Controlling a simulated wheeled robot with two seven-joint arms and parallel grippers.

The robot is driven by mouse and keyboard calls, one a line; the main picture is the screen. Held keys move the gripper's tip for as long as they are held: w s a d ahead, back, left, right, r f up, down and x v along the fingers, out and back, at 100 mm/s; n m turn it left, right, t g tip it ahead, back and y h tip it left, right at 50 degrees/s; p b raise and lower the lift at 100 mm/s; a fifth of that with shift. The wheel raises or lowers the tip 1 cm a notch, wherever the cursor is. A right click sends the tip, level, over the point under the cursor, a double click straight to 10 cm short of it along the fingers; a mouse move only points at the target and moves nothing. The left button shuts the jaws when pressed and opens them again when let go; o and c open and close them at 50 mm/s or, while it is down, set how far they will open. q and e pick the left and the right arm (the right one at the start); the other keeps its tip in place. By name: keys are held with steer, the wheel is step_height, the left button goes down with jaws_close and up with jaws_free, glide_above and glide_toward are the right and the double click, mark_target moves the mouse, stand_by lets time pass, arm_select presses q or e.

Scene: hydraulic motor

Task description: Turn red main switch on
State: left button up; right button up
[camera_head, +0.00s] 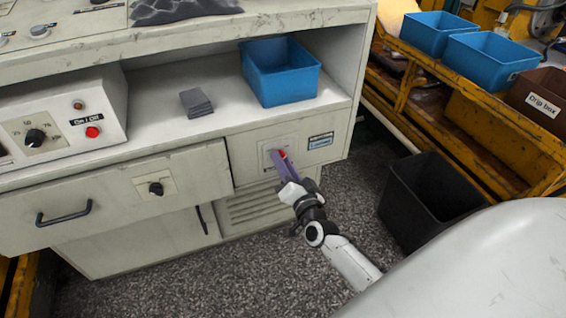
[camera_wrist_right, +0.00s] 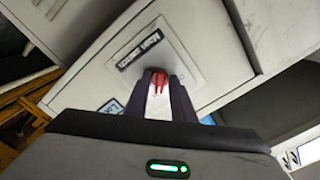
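The red main switch (camera_head: 281,154) is on a light plate on the cabinet front, below the shelf. In the right wrist view the red switch (camera_wrist_right: 158,80) is between my right gripper's two dark fingertips, near a "MAIN SWITCH" label (camera_wrist_right: 140,50). My right gripper (camera_head: 280,160) reaches up to the switch from the lower right. Its fingers are apart on either side of the switch, with light surface showing between them. Firm contact cannot be made out. The fingers partly hide the switch in the head view. My left gripper is not in view.
A blue bin (camera_head: 280,88) and a grey stack (camera_head: 196,102) stand on the shelf above. A control box (camera_head: 65,120) with a dial and red button is at left. A black bin (camera_head: 425,200) stands on the floor at right. A drawer handle (camera_head: 64,213) sticks out at left.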

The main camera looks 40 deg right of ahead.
steer(key=shift+o, duration=0.4)
steer(key=shift+s, duration=0.1)
arm_select(q)
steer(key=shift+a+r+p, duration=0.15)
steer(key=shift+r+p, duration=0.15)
steer(key=shift+p, duration=0.7)
arm_select(e)
steer(key=v, duration=1)
steer(key=shift+a, duration=0.2)
